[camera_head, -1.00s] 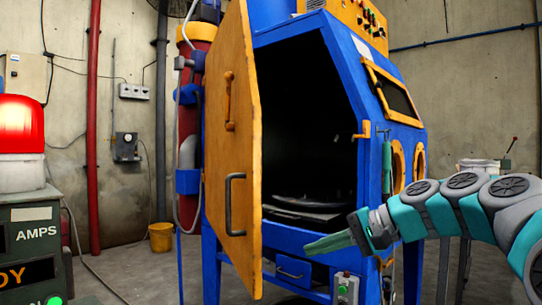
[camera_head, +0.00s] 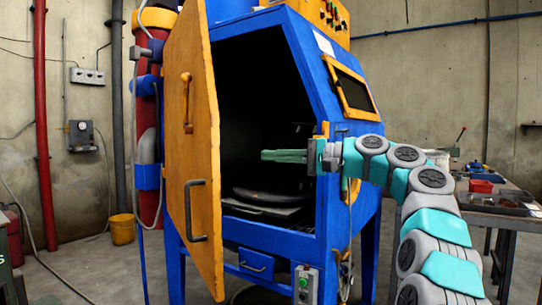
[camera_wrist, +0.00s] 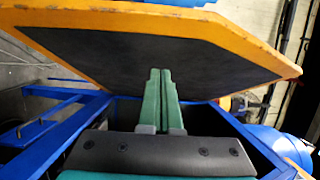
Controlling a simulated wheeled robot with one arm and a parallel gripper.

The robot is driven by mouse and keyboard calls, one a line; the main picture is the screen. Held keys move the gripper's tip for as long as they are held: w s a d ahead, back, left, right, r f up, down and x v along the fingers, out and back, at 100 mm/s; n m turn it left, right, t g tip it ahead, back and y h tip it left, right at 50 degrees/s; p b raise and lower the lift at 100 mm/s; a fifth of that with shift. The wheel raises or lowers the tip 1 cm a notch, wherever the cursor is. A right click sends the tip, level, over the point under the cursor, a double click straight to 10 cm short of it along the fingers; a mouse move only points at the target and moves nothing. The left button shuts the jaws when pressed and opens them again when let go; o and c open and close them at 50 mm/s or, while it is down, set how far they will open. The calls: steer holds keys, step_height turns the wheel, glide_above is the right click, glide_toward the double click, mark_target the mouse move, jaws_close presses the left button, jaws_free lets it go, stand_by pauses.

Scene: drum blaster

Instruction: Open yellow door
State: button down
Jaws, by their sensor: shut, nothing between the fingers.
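The yellow door (camera_head: 174,130) of the blue blasting cabinet (camera_head: 310,75) stands wide open, swung out to the left. A dark handle (camera_head: 196,210) and a yellow lever (camera_head: 186,103) are on its outer face. My gripper (camera_head: 264,155) is shut and empty, with its green fingers pointing left across the cabinet's open doorway, to the right of the door. In the wrist view, the shut fingers (camera_wrist: 160,72) point toward the dark inner face of the door (camera_wrist: 110,60). I cannot tell whether they touch it.
The cabinet's dark interior holds a round turntable (camera_head: 262,196). A control box (camera_head: 305,285) hangs at the front right leg. A workbench (camera_head: 500,203) with a red tray (camera_head: 481,186) stands at the right. A yellow bucket (camera_head: 122,229) is on the floor at left.

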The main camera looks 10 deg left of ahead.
steer(key=s+a+b, duration=0.2)
steer(key=a, duration=0.8)
steer(key=shift+s+a, duration=0.1)
